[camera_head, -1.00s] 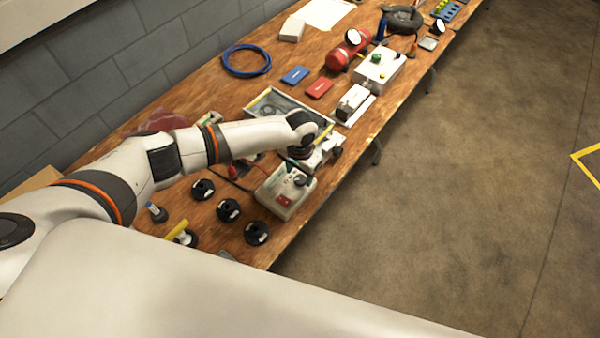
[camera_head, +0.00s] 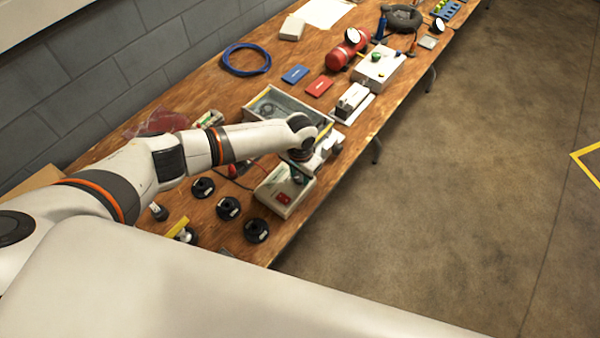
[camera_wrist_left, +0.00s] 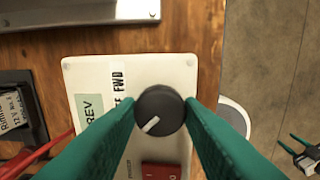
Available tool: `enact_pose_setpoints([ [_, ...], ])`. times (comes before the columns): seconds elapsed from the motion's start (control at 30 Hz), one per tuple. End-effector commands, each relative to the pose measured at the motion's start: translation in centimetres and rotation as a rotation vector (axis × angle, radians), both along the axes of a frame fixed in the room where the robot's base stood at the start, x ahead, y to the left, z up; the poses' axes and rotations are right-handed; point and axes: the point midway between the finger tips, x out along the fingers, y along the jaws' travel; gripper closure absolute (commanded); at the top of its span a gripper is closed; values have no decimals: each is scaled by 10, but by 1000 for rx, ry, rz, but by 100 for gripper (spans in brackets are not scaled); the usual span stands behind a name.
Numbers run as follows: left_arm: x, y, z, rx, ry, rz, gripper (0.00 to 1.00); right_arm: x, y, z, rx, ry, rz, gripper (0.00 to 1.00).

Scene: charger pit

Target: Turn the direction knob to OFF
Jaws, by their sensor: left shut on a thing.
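The control box (camera_head: 272,187) is pale, with a red switch (camera_head: 284,198), and sits near the table's front edge. In the left wrist view, the box's light panel (camera_wrist_left: 85,75) bears REV and FWD labels; another label is partly hidden. The direction knob (camera_wrist_left: 160,98) is round and black, its white pointer line aimed to the lower left. My left gripper (camera_wrist_left: 160,112) has green fingers, one on each side of the knob, and is shut on it. In the head view the left gripper (camera_head: 301,175) is over the box's far right part. My right gripper is not in view.
A grey tray (camera_head: 255,101) lies behind my left wrist. Several black round pieces (camera_head: 228,208) lie left of the box. Open floor lies right of the table.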

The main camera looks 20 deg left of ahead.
Motion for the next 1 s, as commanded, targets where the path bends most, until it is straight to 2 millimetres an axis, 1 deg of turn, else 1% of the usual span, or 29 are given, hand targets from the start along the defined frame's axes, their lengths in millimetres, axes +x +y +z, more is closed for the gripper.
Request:
enact_pose_setpoints([
  [0.27,0,0,0,-1,1,-135,89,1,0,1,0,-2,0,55],
  [0.7,0,0,0,1,0,-499,89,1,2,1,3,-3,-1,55],
  [1.0,1,0,0,-1,-2,-683,89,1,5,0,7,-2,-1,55],
])
